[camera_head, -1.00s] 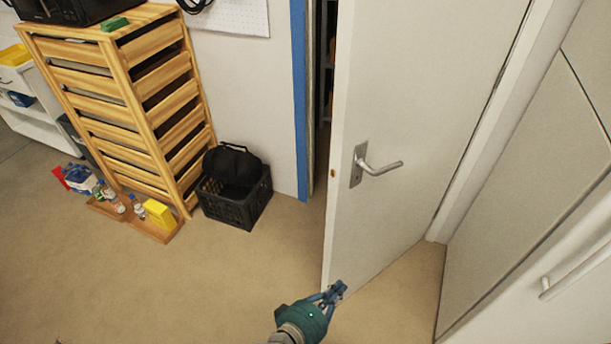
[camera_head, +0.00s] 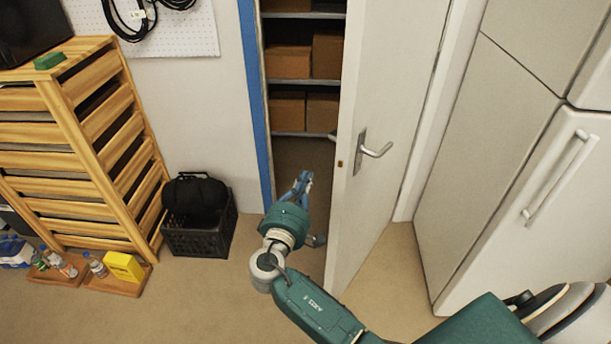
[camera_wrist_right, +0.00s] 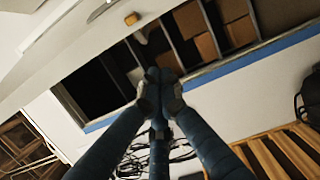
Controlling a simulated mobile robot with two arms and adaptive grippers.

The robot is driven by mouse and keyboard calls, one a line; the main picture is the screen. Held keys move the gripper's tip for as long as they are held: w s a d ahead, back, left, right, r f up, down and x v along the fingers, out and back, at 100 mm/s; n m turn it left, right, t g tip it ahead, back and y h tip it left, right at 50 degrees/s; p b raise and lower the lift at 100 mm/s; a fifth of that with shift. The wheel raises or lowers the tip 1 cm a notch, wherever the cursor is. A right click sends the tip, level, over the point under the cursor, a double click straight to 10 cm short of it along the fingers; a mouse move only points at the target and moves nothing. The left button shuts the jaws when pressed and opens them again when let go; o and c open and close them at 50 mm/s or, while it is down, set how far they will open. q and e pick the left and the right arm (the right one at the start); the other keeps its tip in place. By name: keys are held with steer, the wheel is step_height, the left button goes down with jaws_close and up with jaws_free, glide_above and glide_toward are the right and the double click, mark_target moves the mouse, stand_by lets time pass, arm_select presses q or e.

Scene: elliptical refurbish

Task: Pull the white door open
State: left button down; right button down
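The white door (camera_head: 385,85) stands ajar, its free edge swung out from the blue-edged frame (camera_head: 254,100). Its silver lever handle (camera_head: 374,151) is on the face turned right. My right gripper (camera_head: 305,178) is in front of the opening, left of the door's free edge and apart from the handle. Its blue fingers are together with nothing seen between them. In the right wrist view the fingertips (camera_wrist_right: 162,78) meet in front of the shelves, and a pale door surface (camera_wrist_right: 75,45) lies at the upper left. My left gripper is not in view.
Shelves with brown boxes (camera_head: 288,62) show behind the doorway. A black crate (camera_head: 201,232) holding a black bag stands left of the frame, beside a wooden drawer rack (camera_head: 110,130). A white cabinet (camera_head: 540,200) with a bar handle stands right. Floor in front is clear.

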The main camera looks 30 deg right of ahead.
steer(key=w+d+p, duration=0.3)
steer(key=d+p, duration=0.2)
steer(key=d, duration=0.3)
steer(key=shift+d+p, duration=0.15)
steer(key=shift+p, duration=0.15)
steer(key=shift+w+f, duration=0.1)
steer(key=shift+f, duration=0.05)
